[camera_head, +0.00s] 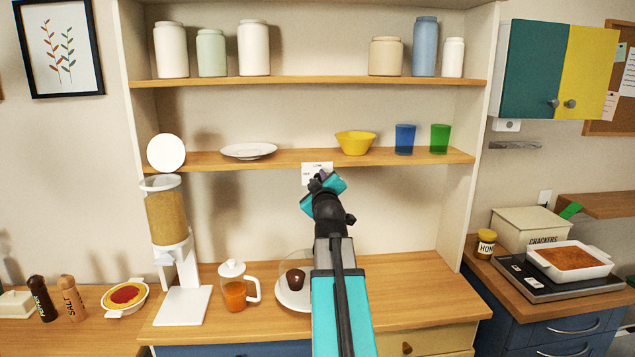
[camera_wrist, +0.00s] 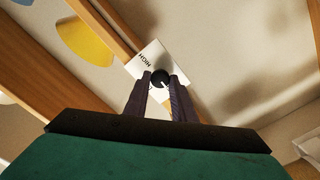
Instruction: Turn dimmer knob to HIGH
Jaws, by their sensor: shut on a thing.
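The dimmer is a white plate (camera_head: 315,168) on the back wall, just under the middle shelf. In the wrist view the plate (camera_wrist: 153,58) shows the word HIGH, and its black round knob (camera_wrist: 160,76) sits between my fingertips. A small white mark shows on the knob's lower right side. My gripper (camera_wrist: 160,84) is shut on the knob, one dark finger on each side. In the head view my gripper (camera_head: 322,184) covers the knob and the lower part of the plate.
The middle shelf (camera_head: 290,158) runs close above my gripper and holds a yellow bowl (camera_head: 355,143), a white plate (camera_head: 248,150), a blue cup (camera_head: 404,139) and a green cup (camera_head: 439,139). Below my arm stand a dessert plate (camera_head: 290,298) and a jug (camera_head: 235,290). A cereal dispenser (camera_head: 167,220) stands left.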

